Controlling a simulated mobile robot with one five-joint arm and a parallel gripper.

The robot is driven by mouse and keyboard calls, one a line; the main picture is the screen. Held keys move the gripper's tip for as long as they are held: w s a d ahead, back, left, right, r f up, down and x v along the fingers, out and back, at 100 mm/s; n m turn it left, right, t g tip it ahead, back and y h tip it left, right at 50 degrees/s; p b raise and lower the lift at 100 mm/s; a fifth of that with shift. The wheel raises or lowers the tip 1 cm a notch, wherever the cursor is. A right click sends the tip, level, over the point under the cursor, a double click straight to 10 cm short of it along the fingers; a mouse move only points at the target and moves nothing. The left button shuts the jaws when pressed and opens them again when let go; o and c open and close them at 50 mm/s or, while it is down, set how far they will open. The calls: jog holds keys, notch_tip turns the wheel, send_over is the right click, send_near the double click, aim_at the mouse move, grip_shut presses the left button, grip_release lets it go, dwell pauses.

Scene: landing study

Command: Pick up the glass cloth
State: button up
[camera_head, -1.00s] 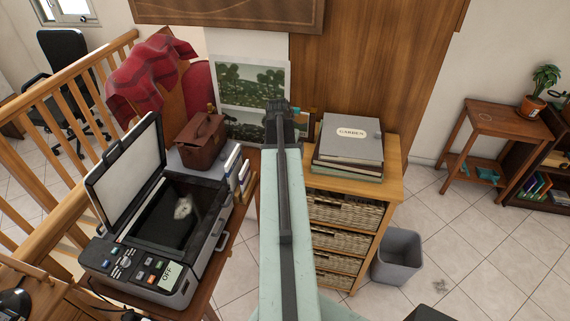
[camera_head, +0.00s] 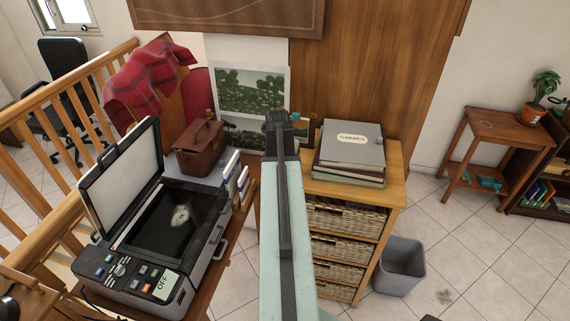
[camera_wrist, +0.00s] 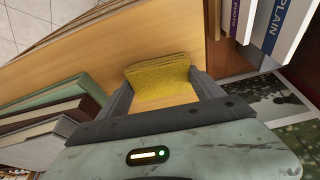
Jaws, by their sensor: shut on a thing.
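A yellow folded cloth (camera_wrist: 158,76), which I take to be the glass cloth, sits between the two dark fingers of my gripper (camera_wrist: 163,82) in the wrist view. The fingers are shut on it from both sides. Pale wood shows around and below the cloth. I cannot tell whether it touches the wood or is held above it. In the head view my gripper (camera_head: 278,120) is at the far end of my pale green arm, left of the grey folders. The cloth is hidden there behind my arm.
A stack of folders marked GARDEN (camera_head: 352,145) lies on the wooden drawer cabinet (camera_head: 395,190). A brown leather bag (camera_head: 198,150), upright books (camera_head: 238,180) and an open scanner (camera_head: 150,235) stand left.

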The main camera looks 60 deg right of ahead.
notch_tip(320, 180, up, 10)
jog(key=p, duration=0.9)
jog(key=shift+f, duration=0.15)
